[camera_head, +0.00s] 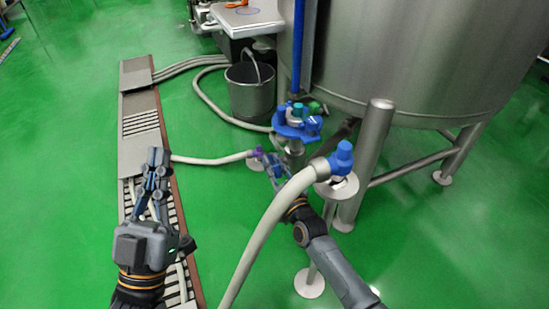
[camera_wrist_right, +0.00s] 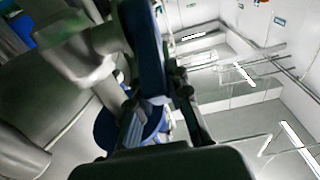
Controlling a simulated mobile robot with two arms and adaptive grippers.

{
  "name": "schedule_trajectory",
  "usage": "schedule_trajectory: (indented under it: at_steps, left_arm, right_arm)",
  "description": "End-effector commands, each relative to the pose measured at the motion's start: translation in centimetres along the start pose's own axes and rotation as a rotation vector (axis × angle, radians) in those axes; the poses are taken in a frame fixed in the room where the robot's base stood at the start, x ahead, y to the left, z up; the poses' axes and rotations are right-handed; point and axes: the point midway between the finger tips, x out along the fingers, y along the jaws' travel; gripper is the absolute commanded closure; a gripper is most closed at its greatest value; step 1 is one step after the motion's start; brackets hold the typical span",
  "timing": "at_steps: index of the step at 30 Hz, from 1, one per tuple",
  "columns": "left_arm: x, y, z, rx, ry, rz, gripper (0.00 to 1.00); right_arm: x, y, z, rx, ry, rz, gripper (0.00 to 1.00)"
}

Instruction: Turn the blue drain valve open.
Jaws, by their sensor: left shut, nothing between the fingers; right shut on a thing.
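The blue drain valve's handle shows in the right wrist view as a long dark blue bar (camera_wrist_right: 148,45) between my right gripper's fingers (camera_wrist_right: 160,105). The right gripper is shut on it. In the head view my right gripper (camera_head: 273,165) is low beside the pipework under the tank, partly hidden by a thick hose, so the handle is hard to make out there. A blue round plate (camera_head: 293,130) with several small fittings sits just above. My left gripper (camera_head: 158,165) is shut and empty over the floor drain, well apart from the valve.
The big steel tank (camera_head: 420,50) stands on legs at the right. A pale hose (camera_head: 262,225) with a blue end fitting (camera_head: 342,157) crosses in front of my right arm. A grey bucket (camera_head: 250,95) stands behind. A grated drain channel (camera_head: 140,115) runs along the left; green floor lies open beyond.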

Motion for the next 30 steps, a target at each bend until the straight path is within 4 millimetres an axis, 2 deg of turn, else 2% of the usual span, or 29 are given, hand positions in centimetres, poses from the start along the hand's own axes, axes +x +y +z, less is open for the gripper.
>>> schedule_trajectory:
  at_steps: [7,14,21,30]
  left_arm:
    - [-0.6,-0.7,4.9,0.012,-0.302,-0.013,1.00]
    - [-2.9,-1.4,9.2,0.022,-0.582,-0.029,1.00]
    - [-6.9,-2.2,12.7,0.027,-0.873,-0.047,1.00]
    - [-13.5,-3.0,15.0,0.029,-1.238,-0.073,1.00]
  right_arm:
    - [0.3,0.1,-0.6,0.000,-0.032,0.001,1.00]
    - [0.5,0.1,-0.7,-0.001,-0.061,0.002,1.00]
    - [0.7,0.1,-0.8,0.000,-0.093,0.002,1.00]
    - [1.0,0.1,-1.0,-0.001,-0.134,0.002,1.00]
